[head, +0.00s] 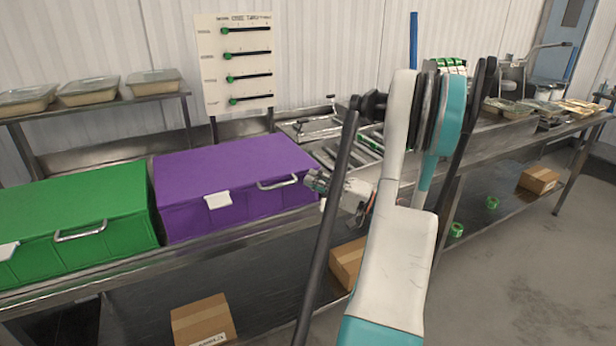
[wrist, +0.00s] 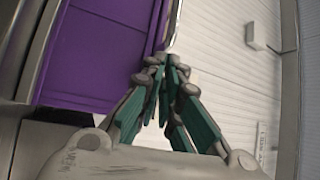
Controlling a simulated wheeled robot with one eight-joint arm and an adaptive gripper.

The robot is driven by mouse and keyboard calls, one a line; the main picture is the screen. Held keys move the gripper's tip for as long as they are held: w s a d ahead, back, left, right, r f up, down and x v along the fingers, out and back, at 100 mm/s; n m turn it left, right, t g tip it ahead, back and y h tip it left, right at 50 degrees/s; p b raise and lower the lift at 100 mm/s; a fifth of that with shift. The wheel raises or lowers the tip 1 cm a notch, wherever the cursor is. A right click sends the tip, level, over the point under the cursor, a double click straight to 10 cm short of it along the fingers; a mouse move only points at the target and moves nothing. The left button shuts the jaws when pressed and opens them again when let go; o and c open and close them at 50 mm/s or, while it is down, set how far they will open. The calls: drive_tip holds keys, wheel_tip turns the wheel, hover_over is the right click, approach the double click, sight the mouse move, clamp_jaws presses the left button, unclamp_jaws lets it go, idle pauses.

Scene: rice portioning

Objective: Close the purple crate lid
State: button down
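The purple crate (head: 235,165) stands on the metal counter with its purple lid lying flat across the top; no open gap shows. A pale latch (head: 217,199) and a silver handle (head: 278,183) are on its front. My gripper (head: 313,180) is just right of the crate's front right corner, near the handle's end. In the wrist view, the fingertips of my gripper (wrist: 160,66) come together, with a thin metal bar (wrist: 174,28) just beyond them. I see nothing clearly held between them. The crate's purple side (wrist: 95,60) fills the left of that view.
A green crate (head: 75,225) stands close on the left. Lidded trays (head: 90,92) sit on a shelf behind. A roller conveyor (head: 365,160) lies behind my arm. Cardboard boxes (head: 203,318) are below the counter. Open floor lies at the right.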

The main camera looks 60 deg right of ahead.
drive_tip(key=v, duration=0.9)
drive_tip(key=shift+s+d, duration=0.2)
drive_tip(key=shift+s, duration=0.05)
drive_tip(key=shift+r, duration=0.15)
